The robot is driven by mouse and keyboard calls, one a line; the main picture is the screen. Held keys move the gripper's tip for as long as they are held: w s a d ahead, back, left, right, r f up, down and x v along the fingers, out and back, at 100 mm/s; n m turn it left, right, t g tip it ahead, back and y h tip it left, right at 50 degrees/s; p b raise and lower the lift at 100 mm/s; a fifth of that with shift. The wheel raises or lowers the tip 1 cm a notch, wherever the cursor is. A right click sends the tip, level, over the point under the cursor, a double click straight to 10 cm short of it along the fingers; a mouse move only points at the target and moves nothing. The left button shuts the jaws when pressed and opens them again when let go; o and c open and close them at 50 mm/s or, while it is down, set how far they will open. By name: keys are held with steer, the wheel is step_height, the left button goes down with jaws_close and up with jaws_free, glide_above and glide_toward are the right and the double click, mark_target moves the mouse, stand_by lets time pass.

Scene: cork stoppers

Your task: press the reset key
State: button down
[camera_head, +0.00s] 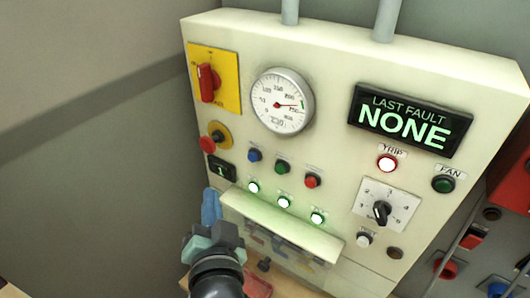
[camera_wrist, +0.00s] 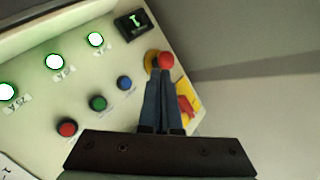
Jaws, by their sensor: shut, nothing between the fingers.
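A blue key (camera_head: 254,155), a green key (camera_head: 281,167) and a red key (camera_head: 312,180) sit in a row on the cream control panel (camera_head: 335,120). The wrist view also shows the blue key (camera_wrist: 124,83), green key (camera_wrist: 98,103) and red key (camera_wrist: 67,127). Their labels are too small to read, so I cannot tell which is the reset key. My gripper (camera_head: 212,192) is shut and empty, in front of the panel's lower left. In the wrist view, its blue fingertips (camera_wrist: 162,68) overlap a red mushroom button (camera_wrist: 167,60); contact cannot be told.
A small green-lit display (camera_head: 221,168) and the mushroom button (camera_head: 207,144) are near the fingers. A sloping ledge (camera_head: 280,226) juts out under three lit lamps. Left of the panel is free room.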

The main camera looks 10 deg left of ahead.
mark_target(252, 157)
steer(key=shift+w, duration=0.15)
steer(key=w+d+b, duration=0.2)
steer(key=w+d, duration=0.1)
steer(key=w, duration=0.5)
stand_by(0.3)
steer(key=shift+w, duration=0.1)
stand_by(1.8)
steer(key=shift+w+d, duration=0.15)
steer(key=shift+w, duration=0.2)
steer(key=shift+w+d+r, duration=0.1)
steer(key=shift+w+d, duration=0.1)
steer(key=shift+w, duration=0.2)
stand_by(0.6)
steer(key=shift+s+a, duration=0.1)
steer(key=shift+s, duration=0.1)
steer(key=shift+s+a, duration=0.2)
steer(key=shift+s, duration=0.45)
